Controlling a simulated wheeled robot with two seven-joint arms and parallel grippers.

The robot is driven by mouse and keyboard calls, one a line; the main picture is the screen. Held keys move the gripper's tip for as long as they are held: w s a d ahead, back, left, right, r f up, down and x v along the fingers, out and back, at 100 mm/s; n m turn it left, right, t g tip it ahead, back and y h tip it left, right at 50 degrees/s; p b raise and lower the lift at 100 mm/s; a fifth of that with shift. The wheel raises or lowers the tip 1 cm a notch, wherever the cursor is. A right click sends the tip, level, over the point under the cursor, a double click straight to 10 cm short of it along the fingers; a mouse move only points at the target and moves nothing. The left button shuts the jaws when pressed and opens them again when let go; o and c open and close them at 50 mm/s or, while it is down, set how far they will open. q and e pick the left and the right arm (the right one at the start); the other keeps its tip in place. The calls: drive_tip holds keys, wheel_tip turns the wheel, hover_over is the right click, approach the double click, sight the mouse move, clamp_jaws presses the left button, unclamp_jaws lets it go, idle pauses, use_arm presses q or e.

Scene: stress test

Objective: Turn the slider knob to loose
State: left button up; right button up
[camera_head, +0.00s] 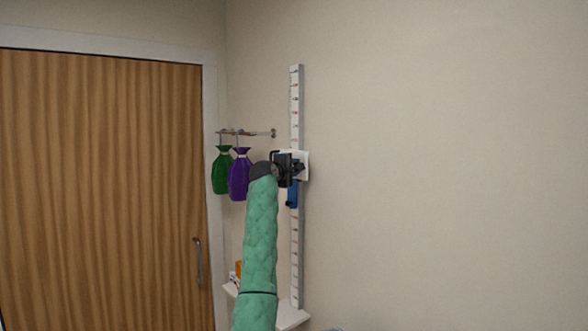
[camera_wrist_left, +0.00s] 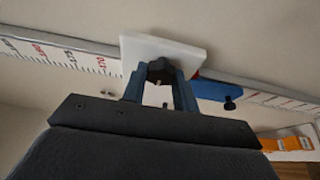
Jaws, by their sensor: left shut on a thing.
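The white slider block (camera_head: 305,160) sits on an upright measuring rail (camera_head: 296,100) on the wall. It also shows in the left wrist view (camera_wrist_left: 188,51). A dark lobed knob (camera_wrist_left: 160,70) stands on the slider's face. My left gripper (camera_wrist_left: 160,78) has its two blue fingers on either side of the knob and is shut on it. In the head view my left gripper (camera_head: 297,168) covers much of the slider and knob. Which way the knob is turned cannot be told. My right gripper is in neither view.
A blue piece (camera_head: 292,194) with a small black knob lies along the rail below the slider. Green (camera_head: 222,172) and purple (camera_head: 239,176) bags hang left of the rail. A wooden door (camera_head: 100,180) is further left. The wall to the right is clear.

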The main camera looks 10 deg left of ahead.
use_arm(q)
drive_tip(key=shift+r, duration=0.1)
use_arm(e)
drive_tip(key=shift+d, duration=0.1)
use_arm(q)
drive_tip(key=o, duration=1)
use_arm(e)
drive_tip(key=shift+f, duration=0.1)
use_arm(q)
drive_tip(key=b+v, duration=0.5)
drive_tip(key=v, duration=0.2)
drive_tip(key=shift+s+a, duration=0.1)
drive_tip(key=shift+s, duration=0.2)
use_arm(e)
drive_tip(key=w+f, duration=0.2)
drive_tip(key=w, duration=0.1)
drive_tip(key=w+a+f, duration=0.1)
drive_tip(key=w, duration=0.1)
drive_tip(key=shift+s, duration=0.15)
